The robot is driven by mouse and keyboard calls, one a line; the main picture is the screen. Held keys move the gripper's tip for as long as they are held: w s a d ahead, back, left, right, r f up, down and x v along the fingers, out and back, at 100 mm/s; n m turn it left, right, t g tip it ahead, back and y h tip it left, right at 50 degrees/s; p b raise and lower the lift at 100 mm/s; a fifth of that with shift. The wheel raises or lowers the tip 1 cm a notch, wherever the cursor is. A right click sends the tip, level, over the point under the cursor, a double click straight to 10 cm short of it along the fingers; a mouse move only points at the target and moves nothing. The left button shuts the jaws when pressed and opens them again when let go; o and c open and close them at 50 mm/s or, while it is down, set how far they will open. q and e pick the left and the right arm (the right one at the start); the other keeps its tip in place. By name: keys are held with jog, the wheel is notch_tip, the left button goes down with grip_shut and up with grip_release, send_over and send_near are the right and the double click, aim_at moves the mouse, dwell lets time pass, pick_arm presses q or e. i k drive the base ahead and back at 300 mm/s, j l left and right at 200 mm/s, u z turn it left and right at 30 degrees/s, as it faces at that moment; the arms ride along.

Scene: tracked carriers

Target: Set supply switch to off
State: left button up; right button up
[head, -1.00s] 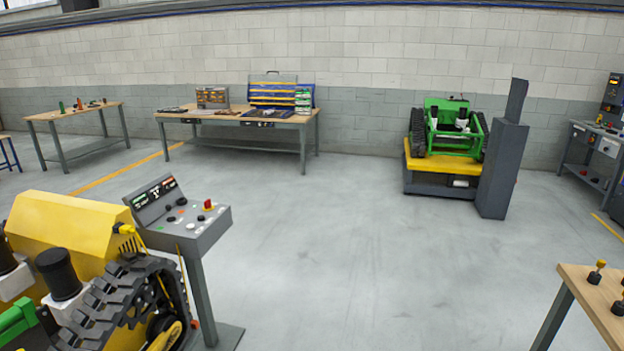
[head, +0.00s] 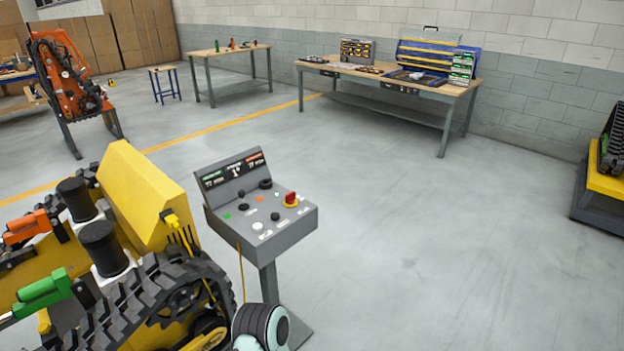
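A grey control console (head: 262,220) stands on a post at the centre left. Its sloped panel carries several knobs and buttons, and a red rotary switch on a yellow base (head: 290,200). An upright display (head: 233,174) is at its back. The labels are too small to read, so I cannot tell which control is the supply switch or how it is set. A rounded black and pale teal part (head: 262,327), apparently of my own arm, shows at the bottom edge below the console. No gripper fingers are in view.
A yellow tracked carrier (head: 140,195) stands close left of the console, with a yellow cable running from it. A workbench (head: 390,80) with tool cases stands at the back. An orange machine (head: 68,85) is at the far left. The floor right of the console is clear.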

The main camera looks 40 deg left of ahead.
aim_at(290, 198)
jog(key=i, duration=1.65)
jog(key=i+l+u, duration=0.1)
jog(key=i+u, duration=0.3)
jog(key=i+l+u, duration=0.4)
jog(key=i, duration=0.2)
jog(key=j+u, duration=0.1)
jog(key=u, duration=1.65)
